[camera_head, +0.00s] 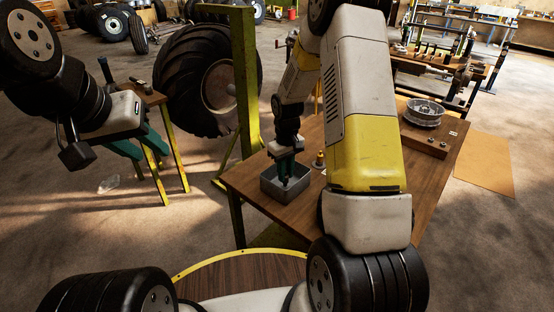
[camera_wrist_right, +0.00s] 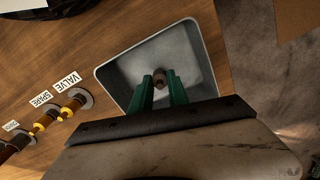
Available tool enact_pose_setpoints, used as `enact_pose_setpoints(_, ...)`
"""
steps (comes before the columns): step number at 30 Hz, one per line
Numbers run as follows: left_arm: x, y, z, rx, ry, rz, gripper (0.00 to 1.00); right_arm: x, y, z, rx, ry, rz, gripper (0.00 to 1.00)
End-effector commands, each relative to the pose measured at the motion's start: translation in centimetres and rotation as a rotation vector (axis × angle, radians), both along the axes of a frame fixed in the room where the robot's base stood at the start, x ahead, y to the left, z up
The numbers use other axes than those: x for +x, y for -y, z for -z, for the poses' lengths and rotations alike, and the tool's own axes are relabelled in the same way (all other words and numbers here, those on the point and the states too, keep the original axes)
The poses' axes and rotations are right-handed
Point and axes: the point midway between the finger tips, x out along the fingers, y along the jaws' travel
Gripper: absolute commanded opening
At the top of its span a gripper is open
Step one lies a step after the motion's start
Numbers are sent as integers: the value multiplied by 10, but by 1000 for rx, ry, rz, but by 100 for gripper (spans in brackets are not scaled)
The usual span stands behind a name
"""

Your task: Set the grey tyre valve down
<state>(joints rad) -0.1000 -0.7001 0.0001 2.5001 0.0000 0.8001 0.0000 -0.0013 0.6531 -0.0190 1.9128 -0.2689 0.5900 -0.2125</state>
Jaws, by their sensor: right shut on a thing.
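My right gripper (camera_head: 287,180) points down into a grey metal tray (camera_head: 299,193) on the wooden table. In the right wrist view its green fingers (camera_wrist_right: 159,90) are shut on a small, dark brownish round piece, the tyre valve (camera_wrist_right: 160,76). The valve is over the inside of the tray (camera_wrist_right: 112,82); I cannot tell whether it touches the tray floor. The fingers hide part of it, and in the head view it is hidden. My left gripper (camera_head: 143,148) hangs at the left, its green fingers apart, away from the table and apparently empty.
Labels reading VALVE (camera_wrist_right: 67,80) and SPARE (camera_wrist_right: 44,98) lie beside the tray, with several brass-and-brown pieces (camera_wrist_right: 73,101) in a row. A metal hub (camera_head: 423,112) sits further back on the table (camera_head: 243,188). A green post (camera_head: 245,80) and large tyre (camera_head: 195,80) stand behind.

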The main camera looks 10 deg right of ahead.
Motion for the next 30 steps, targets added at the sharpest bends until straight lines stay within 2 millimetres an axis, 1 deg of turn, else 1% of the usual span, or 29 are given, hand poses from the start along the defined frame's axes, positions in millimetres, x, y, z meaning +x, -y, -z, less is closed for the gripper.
enact_pose_setpoints(1,0,0,0,0,0,0,36,0,0,3,0,0,0,0)
enact_pose_setpoints(10,0,0,0,0,0,0,36,0,0,5,0,0,0,0)
enact_pose_setpoints(11,0,0,0,0,0,0,36,0,0,4,0,0,0,26)
enact_pose_setpoints(13,0,0,0,0,0,0,36,0,0,4,0,0,0,40)
enact_pose_setpoints(14,0,0,0,0,0,0,36,0,0,4,0,0,0,42)
enact_pose_setpoints(24,0,0,0,0,0,0,36,0,0,1,0,2,0,42)
enact_pose_setpoints(26,0,0,0,0,0,0,36,1,0,-4,0,3,0,42)
enact_pose_setpoints(29,0,0,0,0,0,0,36,1,0,-18,0,5,0,42)
enact_pose_setpoints(30,0,0,0,0,0,0,36,1,0,-26,1,6,-1,42)
